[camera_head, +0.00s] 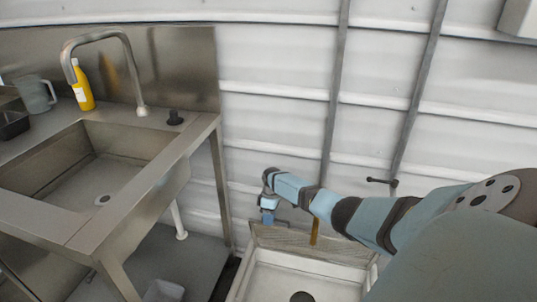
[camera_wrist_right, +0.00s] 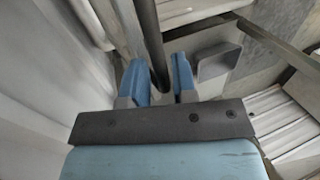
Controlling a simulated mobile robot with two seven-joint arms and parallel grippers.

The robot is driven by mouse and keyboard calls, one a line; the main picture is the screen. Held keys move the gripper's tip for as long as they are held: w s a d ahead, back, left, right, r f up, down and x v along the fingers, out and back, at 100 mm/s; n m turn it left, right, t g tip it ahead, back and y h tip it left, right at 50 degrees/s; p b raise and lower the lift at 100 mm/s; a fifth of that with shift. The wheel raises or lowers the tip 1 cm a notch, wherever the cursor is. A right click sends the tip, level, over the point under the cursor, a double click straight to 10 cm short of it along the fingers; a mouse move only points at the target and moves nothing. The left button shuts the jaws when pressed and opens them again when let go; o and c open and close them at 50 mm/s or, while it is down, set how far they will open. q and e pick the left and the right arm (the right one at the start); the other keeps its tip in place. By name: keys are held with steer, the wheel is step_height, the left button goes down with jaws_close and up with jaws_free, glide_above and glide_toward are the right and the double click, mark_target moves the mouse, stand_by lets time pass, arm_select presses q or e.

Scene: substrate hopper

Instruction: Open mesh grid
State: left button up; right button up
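In the head view a low, pale square basin (camera_head: 310,270) with a dark round hole stands at the bottom centre. A greyish panel (camera_head: 310,240) rises along its far side; I cannot make out a clear mesh. My right gripper (camera_head: 268,208) points down at the basin's far left corner. In the right wrist view its two blue fingers (camera_wrist_right: 160,85) are apart. A dark bar (camera_wrist_right: 146,25) passes in or behind the gap; I cannot tell whether they touch it. A small grey plate (camera_wrist_right: 216,62) lies just right of the fingers. My left gripper is not in view.
A steel sink table (camera_head: 135,215) with a tap (camera_head: 125,45), a yellow bottle (camera_head: 82,88) and a grey jug (camera_head: 36,95) stands at left. A ribbed white wall (camera_head: 270,110) closes the back. A slatted pale surface (camera_wrist_right: 285,125) shows at right in the wrist view.

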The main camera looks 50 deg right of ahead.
steer(key=shift+o, duration=0.7)
steer(key=shift+w+d+f, duration=0.15)
steer(key=shift+w+f, duration=0.05)
steer(key=shift+f, duration=0.3)
steer(key=shift+r, duration=0.8)
steer(key=shift+w+d+r+p, duration=0.1)
steer(key=shift+r+p, duration=0.05)
steer(key=shift+p, duration=0.15)
arm_select(q)
steer(key=p, duration=0.1)
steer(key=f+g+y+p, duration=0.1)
steer(key=p, duration=0.1)
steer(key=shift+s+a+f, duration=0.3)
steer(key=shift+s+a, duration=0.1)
arm_select(e)
steer(key=v, duration=1.3)
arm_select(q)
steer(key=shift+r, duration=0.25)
